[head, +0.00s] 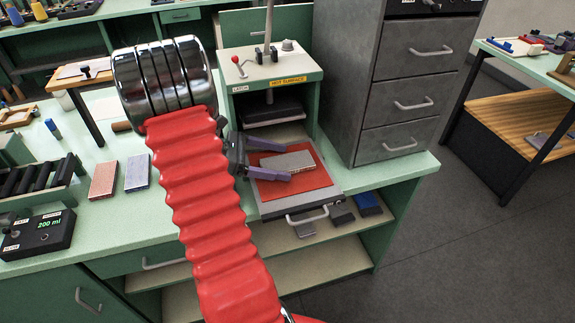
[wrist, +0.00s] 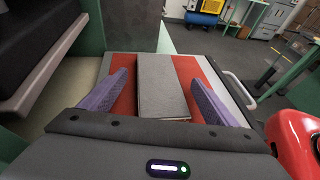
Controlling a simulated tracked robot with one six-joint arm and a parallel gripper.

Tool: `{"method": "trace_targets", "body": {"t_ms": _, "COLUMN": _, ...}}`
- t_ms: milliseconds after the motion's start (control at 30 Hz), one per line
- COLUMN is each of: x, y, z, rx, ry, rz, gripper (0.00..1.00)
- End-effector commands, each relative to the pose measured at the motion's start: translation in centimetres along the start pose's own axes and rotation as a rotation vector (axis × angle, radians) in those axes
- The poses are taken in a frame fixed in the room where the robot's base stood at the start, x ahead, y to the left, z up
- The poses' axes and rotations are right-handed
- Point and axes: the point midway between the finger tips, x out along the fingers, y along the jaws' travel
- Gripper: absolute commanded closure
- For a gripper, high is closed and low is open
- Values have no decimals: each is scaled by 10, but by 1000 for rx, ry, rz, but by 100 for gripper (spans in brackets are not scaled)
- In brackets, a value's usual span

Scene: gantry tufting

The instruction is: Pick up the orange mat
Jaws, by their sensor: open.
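The orange mat (head: 308,182) lies flat on the pulled-out tray of the small green press, under a grey block. In the wrist view the orange-red mat (wrist: 125,103) shows on both sides of the grey block (wrist: 161,85). My gripper (head: 277,160) is open, its two purple fingers pointing over the tray. In the wrist view my gripper (wrist: 160,95) has one finger on each side of the block, over the mat. The block appears to lie between the fingers without either touching it. Part of the mat is hidden by the block and my fingers.
The press (head: 270,85) with a "hot surface" label stands behind the tray. A grey drawer cabinet (head: 405,90) rises close on the right. A pink block (head: 103,180) and a lilac block (head: 137,172) lie on the bench at left. The tray handle (head: 307,214) juts out in front.

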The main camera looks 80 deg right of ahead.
Motion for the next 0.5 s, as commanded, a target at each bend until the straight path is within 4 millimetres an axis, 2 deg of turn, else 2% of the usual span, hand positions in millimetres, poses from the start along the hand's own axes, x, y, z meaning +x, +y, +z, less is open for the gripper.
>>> {"method": "trace_targets", "body": {"t_ms": 133, "x": 12, "y": 0, "z": 0, "rx": 1, "ry": 1, "rz": 0, "gripper": 18}}
{"method": "trace_targets", "body": {"t_ms": 500, "x": 13, "y": 0, "z": 0, "rx": 1, "ry": 1, "rz": 2, "gripper": 18}}
